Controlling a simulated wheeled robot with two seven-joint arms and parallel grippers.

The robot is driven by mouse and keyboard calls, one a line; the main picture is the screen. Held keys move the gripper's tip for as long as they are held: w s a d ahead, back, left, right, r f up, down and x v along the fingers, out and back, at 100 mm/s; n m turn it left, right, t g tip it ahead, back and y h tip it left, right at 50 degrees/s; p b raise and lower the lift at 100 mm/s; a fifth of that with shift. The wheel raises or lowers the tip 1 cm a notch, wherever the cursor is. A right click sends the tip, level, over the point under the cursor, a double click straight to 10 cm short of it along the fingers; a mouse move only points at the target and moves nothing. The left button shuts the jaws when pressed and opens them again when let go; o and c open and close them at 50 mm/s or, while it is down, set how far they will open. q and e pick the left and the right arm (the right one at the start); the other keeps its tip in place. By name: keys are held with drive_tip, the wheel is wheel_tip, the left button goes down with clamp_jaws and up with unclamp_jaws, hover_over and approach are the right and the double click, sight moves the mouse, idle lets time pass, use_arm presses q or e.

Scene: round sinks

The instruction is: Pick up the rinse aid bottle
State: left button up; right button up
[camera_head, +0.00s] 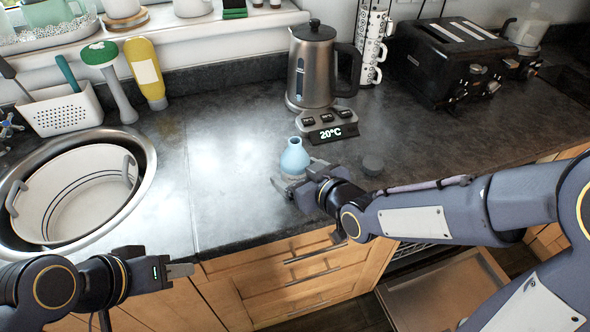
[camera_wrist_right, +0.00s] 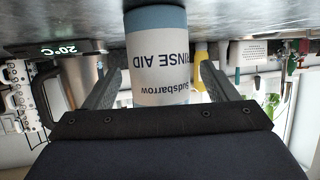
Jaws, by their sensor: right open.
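The rinse aid bottle (camera_head: 295,157), pale blue with a narrow neck, stands on the dark counter near its front edge. In the right wrist view the bottle (camera_wrist_right: 162,65) shows upside down, with its "RINSE AID" label between the two fingers. My right gripper (camera_head: 293,181) is open around the lower part of the bottle, with a visible gap on each side. Its fingers hide the bottle's base in the head view. My left gripper (camera_head: 182,269) hangs in front of the counter, left of the cabinet drawers, apart from the bottle; its jaw opening cannot be made out.
A round sink (camera_head: 148,170) holding a white tub is at left. Counter between sink and bottle is clear.

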drive_tip(key=shift+x, duration=0.85)
drive_tip(key=shift+c, duration=0.3)
drive_tip(key=shift+r, duration=0.1)
drive_tip(key=c, duration=1.2)
drive_tip(key=shift+r, duration=0.25)
drive_tip(key=shift+r, duration=1)
drive_tip(key=s+r+p, duration=0.1)
drive_tip(key=r, duration=0.1)
drive_tip(key=s+r+p, duration=0.1)
drive_tip(key=s+r, duration=0.1)
drive_tip(key=s+r+p, duration=0.1)
drive_tip(key=r+p, duration=0.1)
drive_tip(key=shift+s+d+r, duration=0.1)
drive_tip(key=shift+s+r, duration=0.2)
drive_tip(key=shift+s, duration=0.1)
drive_tip(key=p, duration=0.6)
approach(296, 157)
drive_tip(key=shift+s+a+r, duration=0.45)
drive_tip(key=shift+s+a, duration=0.25)
drive_tip(key=shift+a, duration=0.05)
drive_tip(key=shift+s+a+r, duration=0.5)
drive_tip(key=shift+s+a, duration=0.15)
drive_tip(key=shift+a, duration=0.15)
drive_tip(key=shift+s+a+r, duration=0.45)
drive_tip(key=shift+s+a, duration=0.25)
drive_tip(key=shift+a, duration=0.05)
